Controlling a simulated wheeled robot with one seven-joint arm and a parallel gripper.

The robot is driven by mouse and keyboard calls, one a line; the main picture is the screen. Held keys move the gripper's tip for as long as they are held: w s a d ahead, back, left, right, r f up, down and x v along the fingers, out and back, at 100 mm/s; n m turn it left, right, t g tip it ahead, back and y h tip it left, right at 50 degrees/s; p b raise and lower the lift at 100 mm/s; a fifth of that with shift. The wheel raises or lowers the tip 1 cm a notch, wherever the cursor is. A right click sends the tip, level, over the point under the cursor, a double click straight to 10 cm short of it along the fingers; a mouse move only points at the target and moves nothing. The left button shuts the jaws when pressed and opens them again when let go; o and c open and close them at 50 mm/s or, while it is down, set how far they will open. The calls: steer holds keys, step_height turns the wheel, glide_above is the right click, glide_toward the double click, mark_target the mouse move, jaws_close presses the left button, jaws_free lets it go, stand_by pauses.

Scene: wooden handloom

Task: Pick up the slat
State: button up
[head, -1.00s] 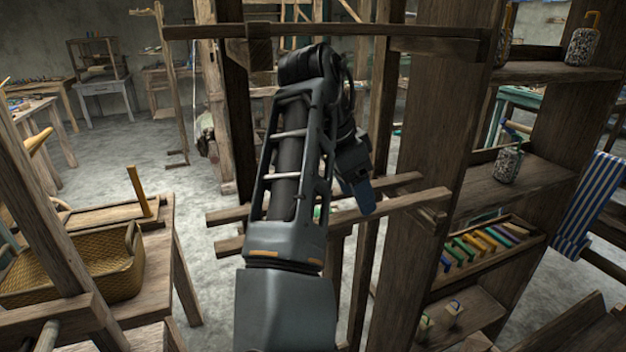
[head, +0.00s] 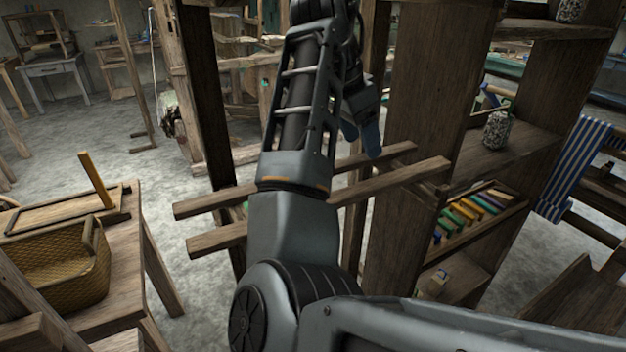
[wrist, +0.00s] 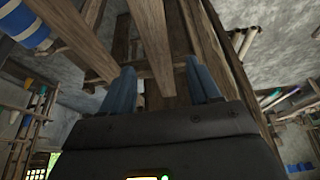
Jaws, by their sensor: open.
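My gripper (head: 361,138) has blue fingers and points down beside the shelf upright, near two horizontal wooden bars. The rear bar (head: 386,157) and front bar (head: 408,176) jut out to the left from the shelf. Either could be the slat; I cannot tell which piece it is. In the wrist view my gripper (wrist: 160,88) has its two blue fingers spread apart. A long wooden bar (wrist: 150,40) runs into the gap between them in the picture. I cannot tell whether it touches a finger. Nothing is seen clamped.
A wooden shelf (head: 415,110) stands close on the right, with a speckled jar (head: 496,130) and a tray of coloured pieces. A striped cloth (head: 577,170) hangs beyond. A table with a woven basket (head: 60,275) stands at left. The floor (head: 90,140) behind it is mostly clear.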

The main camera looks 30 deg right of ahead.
mark_target(386, 150)
steer(key=shift+d, duration=0.75)
steer(key=d+b, duration=0.2)
steer(key=d, duration=0.1)
steer(key=shift+s+d+f, duration=0.1)
steer(key=shift+d+f, duration=0.05)
steer(key=shift+d, duration=0.15)
steer(key=shift+f+b, duration=0.55)
steer(key=shift+b, duration=0.15)
steer(key=shift+b+x, duration=0.8)
steer(key=shift+b, duration=0.2)
steer(key=shift+r, duration=0.1)
jaws_close()
steer(key=shift+r, duration=0.15)
